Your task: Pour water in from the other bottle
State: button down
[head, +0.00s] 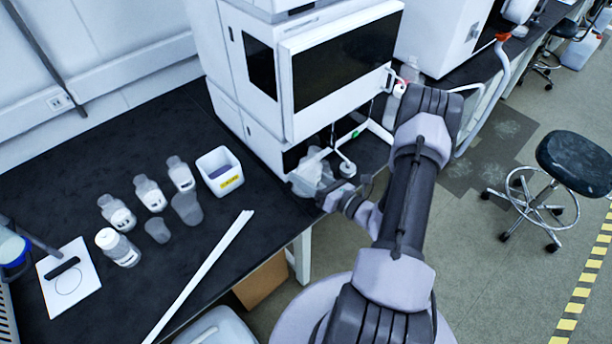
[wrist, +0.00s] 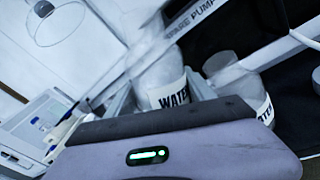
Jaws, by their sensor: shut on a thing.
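My gripper (head: 332,192) is at the bench's front edge below the white instrument, shut on a clear bottle with a white WATER label (wrist: 168,92). In the wrist view the held bottle leans in the picture; its water level cannot be made out. A second clear bottle with a white label (wrist: 264,108) stands just to its right, partly hidden by my gripper body. In the head view clear glass (head: 310,172) shows at my gripper, but the two bottles are hard to tell apart there. Whether water is flowing cannot be seen.
The white instrument (head: 340,60) stands close behind my gripper, with a thin white frame (head: 374,128) nearby. Several clear labelled bottles (head: 118,214), beakers (head: 187,208) and a white bin (head: 219,160) stand left on the black bench. A long white strip (head: 205,268) lies along its front.

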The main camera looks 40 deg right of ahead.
dwell(0.3)
jog(key=shift+a+m, duration=0.15)
jog(key=shift+m, duration=0.45)
jog(key=shift+f, duration=0.1)
jog(key=shift+s+a+f+m, duration=0.1)
jog(key=shift+a+f+m, duration=0.2)
jog(key=shift+m, duration=0.3)
jog(key=shift+a+f+m, duration=0.1)
jog(key=shift+f+m, duration=0.2)
jog(key=shift+m, duration=0.2)
jog(key=shift+s, duration=0.1)
